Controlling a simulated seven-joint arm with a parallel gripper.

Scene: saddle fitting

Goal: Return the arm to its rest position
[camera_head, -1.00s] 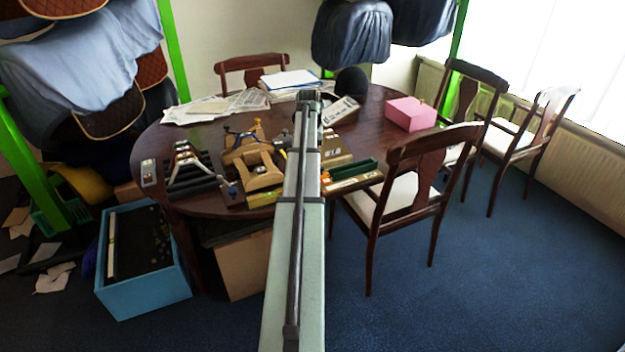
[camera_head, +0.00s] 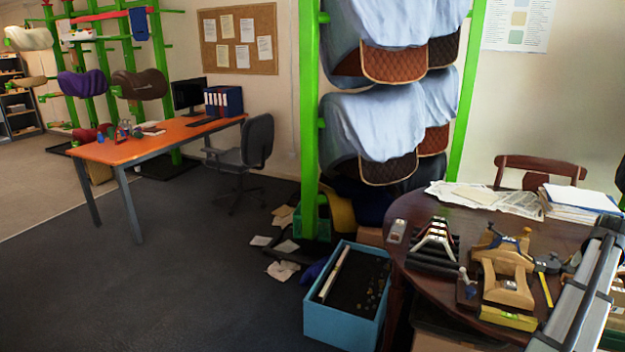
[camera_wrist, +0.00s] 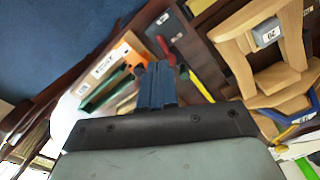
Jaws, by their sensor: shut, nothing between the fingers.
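My gripper (camera_wrist: 157,85) shows in the wrist view, with its dark fingers together and nothing between them. It is over the dark wooden table, with tools and wooden parts visible below and beyond the fingers. In the head view my grey-green arm reaches in at the lower right edge, over the right part of the table (camera_head: 420,212). Whether the fingers touch anything is not clear. A light wooden saddle tree (camera_head: 505,285) stands on the table left of my arm; it also shows at the right of the wrist view (camera_wrist: 237,50).
A rack of black and white gullet pieces (camera_head: 434,245) stands left of the tree, with a yellow level (camera_head: 508,318) in front. Papers (camera_head: 490,197) lie behind. A blue box (camera_head: 340,325) is on the floor. An orange desk (camera_head: 150,144) and office chair (camera_head: 255,145) are far left.

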